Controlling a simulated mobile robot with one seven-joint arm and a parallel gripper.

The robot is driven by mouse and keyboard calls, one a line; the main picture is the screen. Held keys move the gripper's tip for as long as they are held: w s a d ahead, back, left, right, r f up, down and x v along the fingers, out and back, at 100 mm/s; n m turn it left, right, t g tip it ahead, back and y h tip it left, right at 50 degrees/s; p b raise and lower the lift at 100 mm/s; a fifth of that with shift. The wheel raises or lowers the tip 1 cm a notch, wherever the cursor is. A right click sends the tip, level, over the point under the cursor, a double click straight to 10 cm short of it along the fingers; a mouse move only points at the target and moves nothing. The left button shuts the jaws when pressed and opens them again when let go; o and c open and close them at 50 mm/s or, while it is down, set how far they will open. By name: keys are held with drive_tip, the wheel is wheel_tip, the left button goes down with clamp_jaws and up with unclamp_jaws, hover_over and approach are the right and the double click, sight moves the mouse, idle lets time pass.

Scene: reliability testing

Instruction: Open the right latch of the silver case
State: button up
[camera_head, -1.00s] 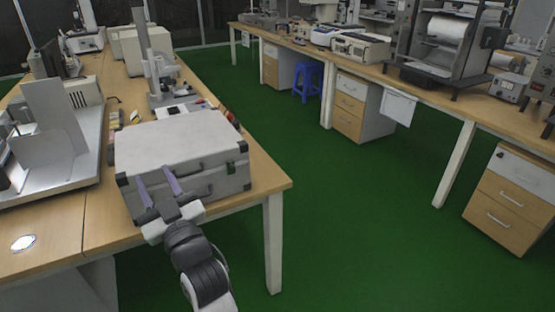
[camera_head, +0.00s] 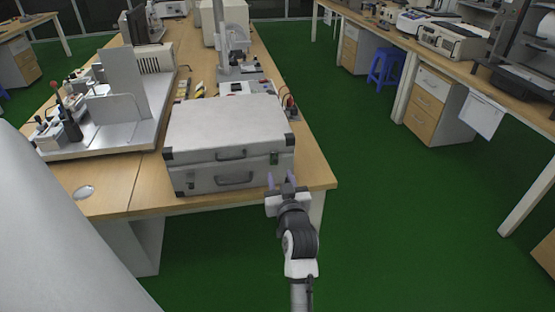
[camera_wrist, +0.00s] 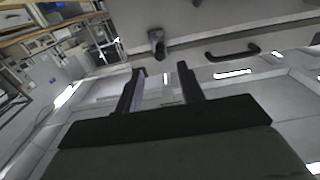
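The silver case (camera_head: 222,128) lies closed and flat near the front edge of the wooden table. Its right latch (camera_head: 274,158) is on the front face near the right corner. That latch also shows in the wrist view (camera_wrist: 156,40), just beyond and between the fingers. The left latch (camera_head: 190,178) and the carrying handle (camera_head: 235,180) are on the same face. My gripper (camera_head: 281,179) is in front of the case's right end, slightly below the right latch. Its fingers (camera_wrist: 160,70) are apart with nothing between them. Contact with the latch cannot be made out.
A white-and-grey apparatus (camera_head: 110,120) stands left of the case on the table. A microscope stand (camera_head: 238,72) and small instruments are behind it. The table's right edge (camera_head: 325,186) is close to my gripper. Green floor (camera_head: 400,220) is open on the right.

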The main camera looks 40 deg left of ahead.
sight(276, 162)
drive_tip(key=p+x, duration=0.1)
drive_tip(key=x, duration=0.5)
drive_tip(key=shift+w+a+p, duration=0.2)
drive_tip(key=shift+a+p, duration=0.05)
drive_tip(key=shift+p, duration=0.1)
clamp_jaws()
